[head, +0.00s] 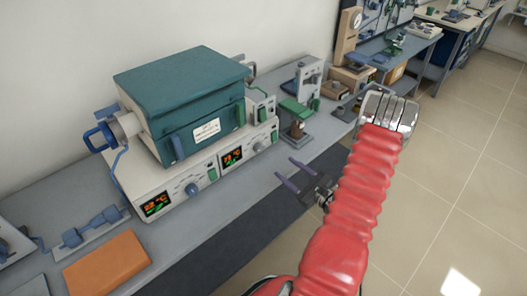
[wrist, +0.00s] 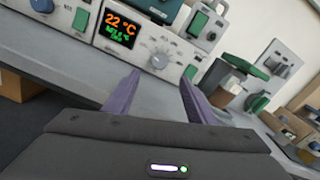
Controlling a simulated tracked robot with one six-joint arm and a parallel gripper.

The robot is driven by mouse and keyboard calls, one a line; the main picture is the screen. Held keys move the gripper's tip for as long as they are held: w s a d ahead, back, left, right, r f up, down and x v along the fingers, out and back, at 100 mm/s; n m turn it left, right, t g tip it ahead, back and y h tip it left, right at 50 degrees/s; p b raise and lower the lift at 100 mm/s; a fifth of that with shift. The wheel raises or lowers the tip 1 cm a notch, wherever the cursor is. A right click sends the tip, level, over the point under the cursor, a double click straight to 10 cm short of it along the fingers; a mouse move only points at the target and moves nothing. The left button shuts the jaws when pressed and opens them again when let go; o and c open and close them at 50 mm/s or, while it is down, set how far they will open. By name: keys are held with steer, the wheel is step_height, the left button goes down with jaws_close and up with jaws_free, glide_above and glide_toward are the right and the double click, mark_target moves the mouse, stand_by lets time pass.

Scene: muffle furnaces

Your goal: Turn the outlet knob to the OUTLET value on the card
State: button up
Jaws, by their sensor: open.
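A furnace controller with two front panels stands on the bench. The left panel has a blue knob (head: 193,189); the right panel has a grey knob (head: 258,147) beside a lit display (head: 232,156). I cannot read which is the outlet knob. In the wrist view the grey knob (wrist: 160,60) lies beyond my fingertips, beside a display reading 22 °C (wrist: 120,27); part of the blue knob (wrist: 42,5) shows at upper left. A white card (head: 207,130) is on the furnace front, its text too small to read. My gripper (head: 284,167) is open and empty, in front of the right panel, apart from it; its fingers (wrist: 158,77) straddle empty space.
The teal furnace (head: 185,85) sits on the controller, with a blue-handled fitting (head: 100,137) at its left. An orange block (head: 106,262) lies at the bench's front left. A green-topped stand (head: 297,112) stands right of the controller. The floor at right is clear.

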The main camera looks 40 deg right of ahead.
mark_target(261, 149)
steer(key=w, duration=1.3)
steer(key=shift+w+a, duration=0.2)
steer(key=shift+w, duration=0.15)
steer(key=c, duration=1)
steer(key=shift+d, duration=0.15)
steer(key=shift+c, duration=0.2)
